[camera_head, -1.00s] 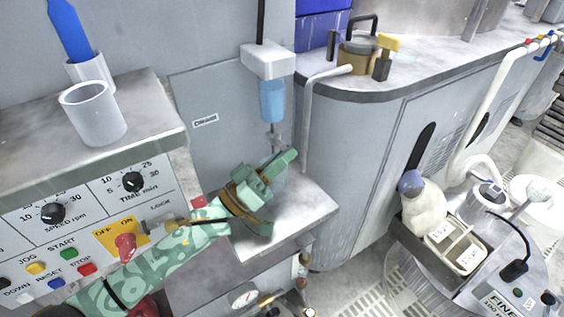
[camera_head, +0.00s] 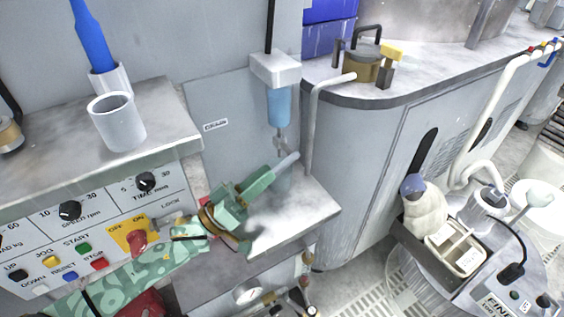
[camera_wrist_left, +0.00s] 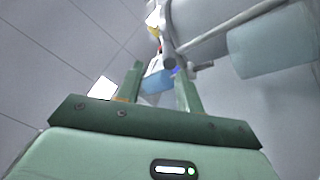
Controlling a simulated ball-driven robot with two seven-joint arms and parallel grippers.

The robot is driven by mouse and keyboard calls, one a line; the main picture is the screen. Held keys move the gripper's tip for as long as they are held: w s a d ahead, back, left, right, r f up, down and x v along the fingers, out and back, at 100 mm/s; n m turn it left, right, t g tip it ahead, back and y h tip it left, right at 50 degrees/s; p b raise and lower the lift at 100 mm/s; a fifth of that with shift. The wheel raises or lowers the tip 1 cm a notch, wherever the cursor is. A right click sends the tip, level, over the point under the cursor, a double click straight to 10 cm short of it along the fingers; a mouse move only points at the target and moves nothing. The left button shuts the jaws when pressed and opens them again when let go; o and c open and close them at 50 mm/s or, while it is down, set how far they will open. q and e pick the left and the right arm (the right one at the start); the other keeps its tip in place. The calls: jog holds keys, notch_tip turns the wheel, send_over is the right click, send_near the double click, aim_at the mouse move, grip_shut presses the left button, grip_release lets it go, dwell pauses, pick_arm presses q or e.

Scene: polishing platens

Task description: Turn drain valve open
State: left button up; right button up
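The drain panel with its "DRAIN" label (camera_head: 215,125) is on the grey wall at centre left. A pale block (camera_head: 275,70) with a light-blue cylinder (camera_head: 279,108) hangs beside it, and a thin metal fitting (camera_head: 282,143) shows below. My left gripper (camera_head: 272,172) is just below that fitting, pointing up and right. In the left wrist view its two green fingers (camera_wrist_left: 160,88) are apart. A blue piece (camera_wrist_left: 157,82) shows between them, by a grey metal fitting (camera_wrist_left: 185,58); I cannot tell whether they touch. The valve's lever position is unclear. My right gripper is out of view.
A control panel with buttons and a red knob (camera_head: 136,241) lies beside my left arm. A white cup (camera_head: 118,122) stands on the ledge above. A metal shelf (camera_head: 295,222) is under the gripper. A thin grey pipe (camera_head: 312,125) rises to the right.

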pick_arm(q)
jog(key=s+a+p, duration=0.1)
jog(key=s+a, duration=0.3)
jog(key=a, duration=0.2)
jog(key=shift+s+a+p, duration=0.3)
jog(key=shift+s+a, duration=0.05)
jog(key=shift+s, duration=0.05)
